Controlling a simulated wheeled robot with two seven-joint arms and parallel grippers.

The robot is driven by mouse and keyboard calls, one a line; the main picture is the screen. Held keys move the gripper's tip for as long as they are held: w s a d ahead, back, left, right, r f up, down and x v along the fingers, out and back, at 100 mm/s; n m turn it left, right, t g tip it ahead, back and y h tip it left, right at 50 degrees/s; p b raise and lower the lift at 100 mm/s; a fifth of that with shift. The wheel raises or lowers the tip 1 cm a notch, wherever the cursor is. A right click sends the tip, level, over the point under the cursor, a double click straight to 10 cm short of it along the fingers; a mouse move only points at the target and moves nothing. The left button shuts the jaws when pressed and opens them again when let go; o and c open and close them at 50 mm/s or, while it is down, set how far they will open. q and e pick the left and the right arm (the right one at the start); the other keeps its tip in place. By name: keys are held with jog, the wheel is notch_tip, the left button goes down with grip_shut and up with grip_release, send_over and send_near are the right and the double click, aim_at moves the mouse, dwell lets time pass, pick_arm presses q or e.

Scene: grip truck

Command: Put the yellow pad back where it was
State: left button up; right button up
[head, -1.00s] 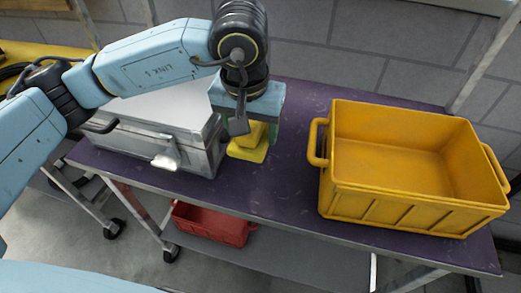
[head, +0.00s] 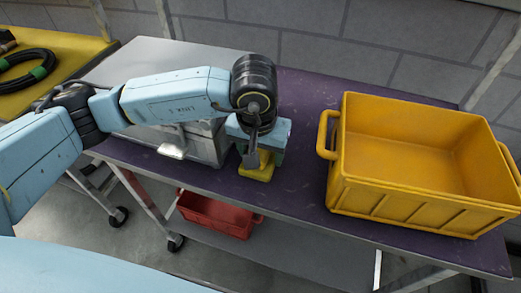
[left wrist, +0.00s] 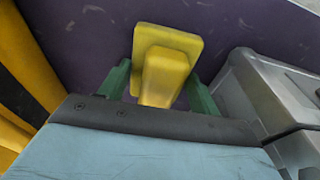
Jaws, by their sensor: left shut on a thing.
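The yellow pad (head: 257,172) is between the metal case and the yellow crate, low at the purple cart top. In the left wrist view the pad (left wrist: 165,72) shows a wide plate with a narrower block on it, and the block is between the green fingers. My left gripper (head: 258,160) points down and is shut on the pad. Whether the plate touches the cart top I cannot tell. My right gripper is not in view.
The metal case (head: 206,144) stands close on the left of the pad. The empty yellow crate (head: 400,199) stands on the right. The purple cart top (head: 297,174) is bare between pad and crate. A red bin (head: 215,214) is on the shelf below.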

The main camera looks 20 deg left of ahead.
pick_arm(q)
jog(key=shift+f, duration=0.1)
jog(key=o, duration=1)
jog(key=shift+c, duration=0.2)
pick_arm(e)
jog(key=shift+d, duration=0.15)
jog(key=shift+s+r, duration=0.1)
pick_arm(q)
jog(key=r, duration=0.3)
jog(key=s+r+p, duration=0.1)
jog(key=r, duration=0.7)
jog(key=shift+s+r, duration=0.1)
jog(key=shift+s, duration=0.25)
jog(key=shift+s+r, duration=0.1)
jog(key=shift+r, duration=0.35)
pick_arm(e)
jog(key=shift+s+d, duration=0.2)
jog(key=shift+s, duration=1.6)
